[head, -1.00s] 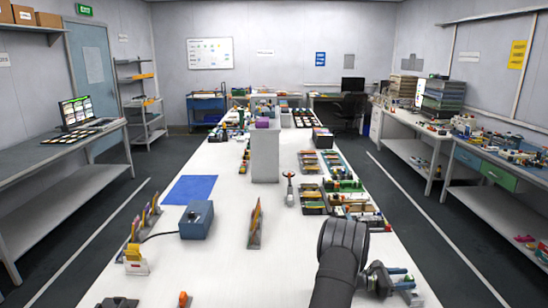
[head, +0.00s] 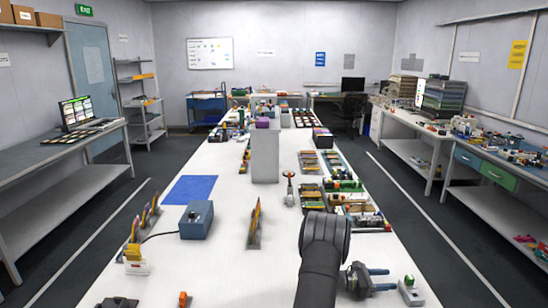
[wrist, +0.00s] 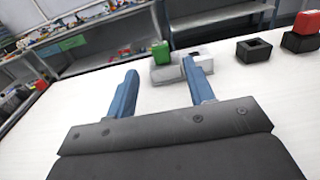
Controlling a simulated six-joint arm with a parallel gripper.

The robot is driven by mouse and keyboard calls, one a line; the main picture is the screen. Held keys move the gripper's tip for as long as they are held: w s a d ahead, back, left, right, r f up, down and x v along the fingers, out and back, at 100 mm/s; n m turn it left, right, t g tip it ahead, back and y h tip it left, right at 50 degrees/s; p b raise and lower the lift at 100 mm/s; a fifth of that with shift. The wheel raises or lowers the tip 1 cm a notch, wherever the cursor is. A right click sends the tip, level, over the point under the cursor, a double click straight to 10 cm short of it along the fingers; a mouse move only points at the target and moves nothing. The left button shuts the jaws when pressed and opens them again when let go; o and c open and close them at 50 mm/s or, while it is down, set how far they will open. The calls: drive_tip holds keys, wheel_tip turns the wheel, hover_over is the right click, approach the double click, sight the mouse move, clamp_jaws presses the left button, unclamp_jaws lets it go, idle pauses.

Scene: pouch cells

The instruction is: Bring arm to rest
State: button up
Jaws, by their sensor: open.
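My arm reaches over the right front of the white table (head: 220,265). My gripper (head: 390,279) is low near the right edge, with its two blue fingers pointing right. In the wrist view my gripper (wrist: 158,72) shows its fingers spread wide, with nothing held between them. A pale holder with a green block on top (head: 410,291) stands just beyond the fingertips, apart from them. In the wrist view this pale holder (wrist: 172,73) stands past the fingers, with the green block (wrist: 160,52) at its left end.
Two dark blocks (wrist: 254,49) sit to the right in the wrist view. A blue-grey box (head: 196,220), a rack of upright pouches (head: 254,225) and a white column (head: 265,158) stand left of my arm. Trays (head: 345,200) lie ahead. The table's middle front is fairly clear.

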sight(406, 278)
drive_tip(key=d, duration=1)
drive_tip(key=shift+d, duration=0.25)
wheel_tip(406, 278, up, 4)
drive_tip(key=shift+d+f, duration=0.1)
drive_tip(key=shift+d, duration=0.05)
drive_tip(key=shift+r, duration=0.7)
drive_tip(key=shift+o, duration=0.2)
